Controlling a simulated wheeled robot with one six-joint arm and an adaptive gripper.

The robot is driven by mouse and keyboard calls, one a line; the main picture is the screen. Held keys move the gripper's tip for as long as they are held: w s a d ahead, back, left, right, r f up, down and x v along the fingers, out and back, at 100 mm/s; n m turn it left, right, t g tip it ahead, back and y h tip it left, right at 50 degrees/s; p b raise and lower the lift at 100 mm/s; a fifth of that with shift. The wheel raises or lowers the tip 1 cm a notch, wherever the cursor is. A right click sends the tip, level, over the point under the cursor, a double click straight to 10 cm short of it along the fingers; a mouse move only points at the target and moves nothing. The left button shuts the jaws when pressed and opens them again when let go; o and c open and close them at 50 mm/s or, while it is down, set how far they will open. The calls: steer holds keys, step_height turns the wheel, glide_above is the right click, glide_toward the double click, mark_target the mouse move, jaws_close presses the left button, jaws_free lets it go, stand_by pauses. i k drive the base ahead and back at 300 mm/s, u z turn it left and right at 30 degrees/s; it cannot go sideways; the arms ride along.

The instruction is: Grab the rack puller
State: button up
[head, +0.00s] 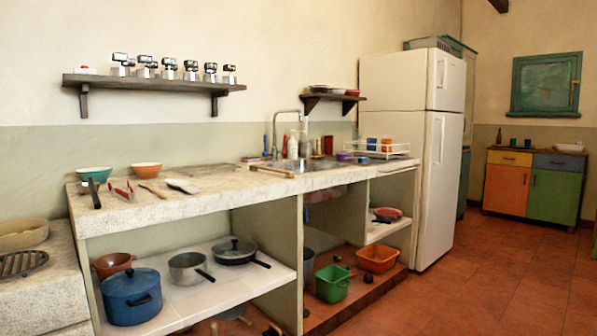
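Several utensils lie on the stone counter (215,190). At its left end are a long dark tool (94,191), red-handled tools (122,188), a brown wooden-looking tool (152,190) and a pale flat spatula-like tool (183,186). A light wooden bar (272,171) lies at the counter's front edge by the sink. I cannot tell which of these is the rack puller; they are too small. My gripper is not in view.
A teal bowl (94,174) and an orange bowl (146,169) stand behind the tools. A wall shelf (150,84) holds several small metallic items. Below the counter are a blue pot (131,297) and pans. A white fridge (410,150) stands right. The tiled floor (480,280) is clear.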

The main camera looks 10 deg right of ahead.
mark_target(290, 174)
steer(key=z, duration=0.3)
steer(key=i, duration=1.4)
steer(key=u, duration=0.75)
